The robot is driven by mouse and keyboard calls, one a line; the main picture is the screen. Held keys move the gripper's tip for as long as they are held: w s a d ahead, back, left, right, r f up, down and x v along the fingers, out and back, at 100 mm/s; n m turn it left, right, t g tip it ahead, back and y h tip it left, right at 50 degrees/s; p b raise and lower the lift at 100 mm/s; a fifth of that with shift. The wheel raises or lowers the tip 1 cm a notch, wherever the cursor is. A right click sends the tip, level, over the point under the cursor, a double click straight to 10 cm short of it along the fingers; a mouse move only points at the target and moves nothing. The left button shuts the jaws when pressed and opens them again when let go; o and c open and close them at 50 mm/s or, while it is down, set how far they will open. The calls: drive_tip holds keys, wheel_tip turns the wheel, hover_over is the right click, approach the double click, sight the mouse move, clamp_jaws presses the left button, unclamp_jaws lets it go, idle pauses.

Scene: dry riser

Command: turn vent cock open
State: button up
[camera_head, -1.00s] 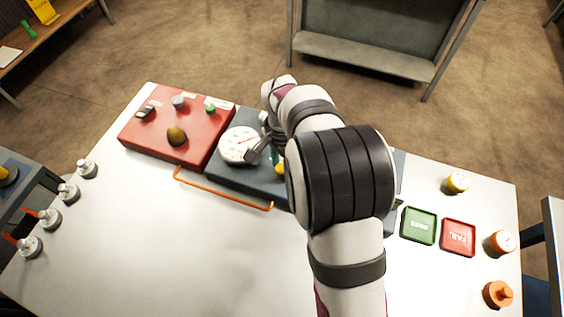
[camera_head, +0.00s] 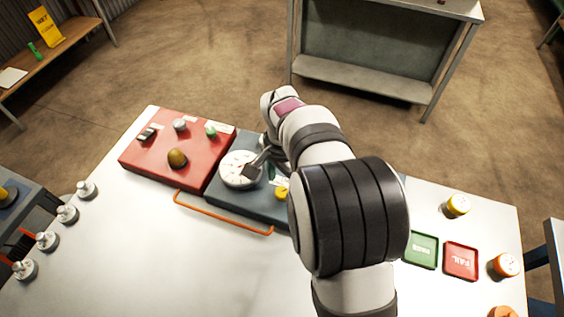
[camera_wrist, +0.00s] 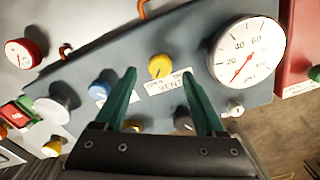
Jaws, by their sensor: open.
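The vent cock (camera_wrist: 160,66) is a round yellow knob with a dark mark on its face. In the head view the yellow knob (camera_head: 282,193) shows partly, beside my arm. My gripper (camera_wrist: 160,72) is open, with two green fingers. In the wrist view the knob lies between the fingertips. I cannot tell how far it is from them, and no contact shows. The arm hides much of the panel in the head view.
A white pressure gauge (camera_wrist: 246,52) stands close to the right finger in the wrist view. Blue (camera_wrist: 102,88) and white knobs (camera_wrist: 57,97) lie to the left. A red box (camera_head: 178,150) adjoins the panel. An orange rail (camera_head: 222,213) runs along the front.

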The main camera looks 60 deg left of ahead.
sight(282, 191)
wheel_tip(282, 191, up, 13)
drive_tip(key=shift+f, duration=0.2)
drive_tip(key=w+d+r+m, duration=0.2)
drive_tip(key=w+d, duration=0.2)
drive_tip(key=d, duration=0.5)
drive_tip(key=w+d+r+m, duration=0.1)
drive_tip(key=w+d, duration=0.2)
drive_tip(key=d, duration=0.6)
drive_tip(key=w+d+r+m, duration=0.2)
drive_tip(key=w+d, duration=0.2)
drive_tip(key=d, duration=0.5)
drive_tip(key=s+d+f+m+y, duration=0.1)
drive_tip(key=s+d+f+m, duration=0.1)
drive_tip(key=s+d, duration=0.3)
drive_tip(key=s+d+f+m, duration=0.2)
drive_tip(key=s+d, duration=0.4)
drive_tip(key=d, duration=0.4)
drive_tip(key=shift+f+y, duration=0.4)
drive_tip(key=shift+f, duration=0.35)
